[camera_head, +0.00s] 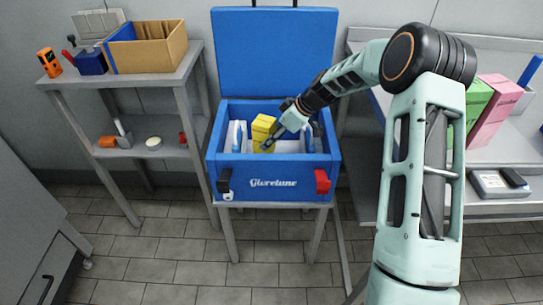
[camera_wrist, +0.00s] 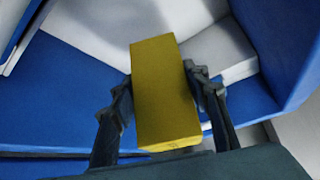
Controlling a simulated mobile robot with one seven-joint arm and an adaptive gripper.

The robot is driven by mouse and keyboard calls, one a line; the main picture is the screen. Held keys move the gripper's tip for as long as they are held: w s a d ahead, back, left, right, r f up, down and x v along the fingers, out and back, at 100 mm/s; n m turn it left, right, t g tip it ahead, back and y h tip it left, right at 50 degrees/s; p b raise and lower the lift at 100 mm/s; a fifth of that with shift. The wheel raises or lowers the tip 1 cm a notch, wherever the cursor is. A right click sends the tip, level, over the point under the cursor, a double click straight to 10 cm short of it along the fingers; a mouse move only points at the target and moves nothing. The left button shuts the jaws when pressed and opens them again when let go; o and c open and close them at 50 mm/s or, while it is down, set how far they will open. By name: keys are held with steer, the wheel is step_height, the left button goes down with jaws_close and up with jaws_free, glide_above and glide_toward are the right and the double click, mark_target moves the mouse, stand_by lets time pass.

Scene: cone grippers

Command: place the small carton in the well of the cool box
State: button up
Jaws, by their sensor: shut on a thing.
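The small carton is a plain yellow box (camera_head: 262,128), seen at the open mouth of the cool box and also large in the middle of the wrist view (camera_wrist: 165,95). The blue cool box (camera_head: 270,172) stands on a stand with its lid raised behind it. My gripper (camera_head: 272,142) reaches in from the right. In the wrist view its dark fingers (camera_wrist: 160,82) are shut on the carton's two sides. White inner surfaces and blue wall show around the carton. I cannot tell whether the carton touches the floor of the well.
White-and-blue pieces (camera_head: 239,136) stand inside the cool box at its left, with another (camera_head: 309,138) at its right. A shelf unit at left bears an open cardboard box (camera_head: 148,50). Pink (camera_head: 494,110) and green (camera_head: 476,100) cartons stand on the right-hand bench.

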mark_target(273, 149)
step_height(273, 149, down, 6)
steer(key=shift+r+b, duration=0.1)
steer(key=shift+b, duration=0.5)
steer(key=o, duration=1.4)
steer(key=p+v, duration=0.2)
steer(key=v, duration=1)
